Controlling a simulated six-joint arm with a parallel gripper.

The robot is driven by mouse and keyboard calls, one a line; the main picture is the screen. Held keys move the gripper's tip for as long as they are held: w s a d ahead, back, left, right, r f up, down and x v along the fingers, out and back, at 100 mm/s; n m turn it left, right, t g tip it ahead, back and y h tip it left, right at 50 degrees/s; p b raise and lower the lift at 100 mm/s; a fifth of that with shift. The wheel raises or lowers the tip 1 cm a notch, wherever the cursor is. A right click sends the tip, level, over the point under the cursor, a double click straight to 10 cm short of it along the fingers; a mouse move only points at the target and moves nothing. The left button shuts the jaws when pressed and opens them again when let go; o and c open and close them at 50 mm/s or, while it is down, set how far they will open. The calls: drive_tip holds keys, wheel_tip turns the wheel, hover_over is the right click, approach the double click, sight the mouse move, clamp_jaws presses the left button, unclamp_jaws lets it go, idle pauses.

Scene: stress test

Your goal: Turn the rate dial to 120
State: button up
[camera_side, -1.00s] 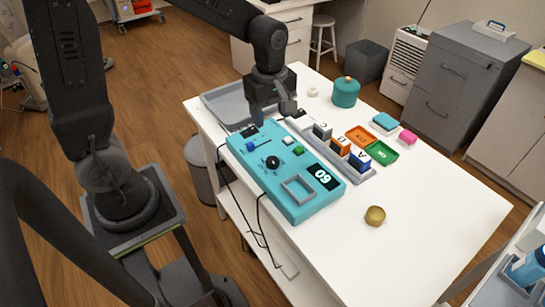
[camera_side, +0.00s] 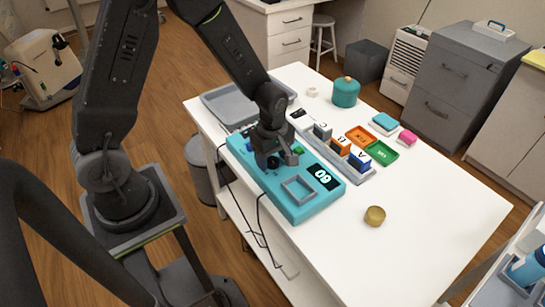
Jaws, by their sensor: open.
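The turquoise device (camera_side: 302,211) lies on the white table, with a small dark display (camera_side: 322,177) whose slanted digits look like 60. My gripper (camera_side: 276,163) is open, pointing down over the middle of the device, where the black dial sits. The gripper covers the dial almost completely, so its pointer and any contact with the fingers cannot be told. A green button (camera_side: 299,150) shows just beside the gripper. A grey square frame (camera_side: 298,189) is on the device's near part.
A grey rack of lettered blocks (camera_side: 340,146) stands close to the device's right side. Orange (camera_side: 361,135) and green (camera_side: 382,152) trays, a teal jar (camera_side: 345,92) and a brass cylinder (camera_side: 375,215) are farther right. A grey tray (camera_side: 222,101) lies behind. The table's front right is clear.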

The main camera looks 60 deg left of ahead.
drive_tip(key=shift+f, duration=0.3)
drive_tip(key=c, duration=0.9)
